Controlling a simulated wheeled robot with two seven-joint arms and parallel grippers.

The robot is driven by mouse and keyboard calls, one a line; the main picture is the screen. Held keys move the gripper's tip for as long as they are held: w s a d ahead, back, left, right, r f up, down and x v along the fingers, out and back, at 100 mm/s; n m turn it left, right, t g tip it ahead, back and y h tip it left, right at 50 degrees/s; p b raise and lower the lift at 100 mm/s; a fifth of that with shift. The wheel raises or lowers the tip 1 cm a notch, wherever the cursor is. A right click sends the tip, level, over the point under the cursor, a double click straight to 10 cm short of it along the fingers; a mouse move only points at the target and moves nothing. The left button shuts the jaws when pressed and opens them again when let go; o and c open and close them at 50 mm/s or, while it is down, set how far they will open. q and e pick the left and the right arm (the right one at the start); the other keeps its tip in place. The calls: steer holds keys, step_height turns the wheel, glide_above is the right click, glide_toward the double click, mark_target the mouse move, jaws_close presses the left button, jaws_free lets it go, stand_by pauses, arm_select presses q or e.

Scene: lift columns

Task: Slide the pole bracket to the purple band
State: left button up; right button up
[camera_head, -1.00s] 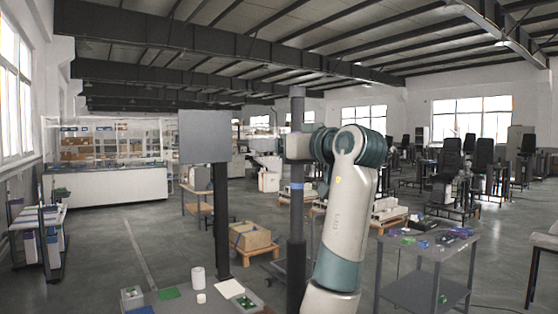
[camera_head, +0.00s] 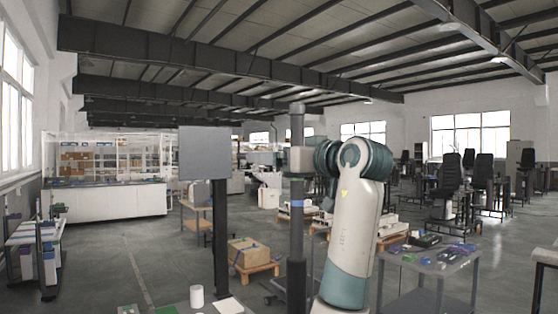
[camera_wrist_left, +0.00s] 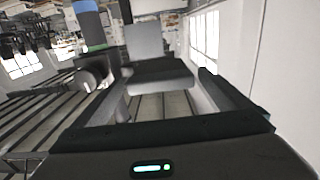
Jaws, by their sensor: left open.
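The grey pole (camera_head: 297,245) stands upright at the centre of the head view. The pole bracket (camera_head: 300,160) is a grey block around its upper part. A blue-violet band (camera_head: 297,204) circles the pole below the bracket; I make out no other coloured band. My right gripper is not in view.
A grey panel on a dark post (camera_head: 205,153) stands left of the pole. A grey table with small parts (camera_head: 415,300) is at the right. A white cup (camera_head: 196,296) stands low in front. A pallet with a box (camera_head: 250,254) lies behind the pole.

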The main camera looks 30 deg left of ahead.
arm_select(q)
steer(key=b+v, duration=0.5)
steer(key=v, duration=1.1)
steer(key=shift+d+b, duration=0.2)
steer(key=shift+b, duration=0.1)
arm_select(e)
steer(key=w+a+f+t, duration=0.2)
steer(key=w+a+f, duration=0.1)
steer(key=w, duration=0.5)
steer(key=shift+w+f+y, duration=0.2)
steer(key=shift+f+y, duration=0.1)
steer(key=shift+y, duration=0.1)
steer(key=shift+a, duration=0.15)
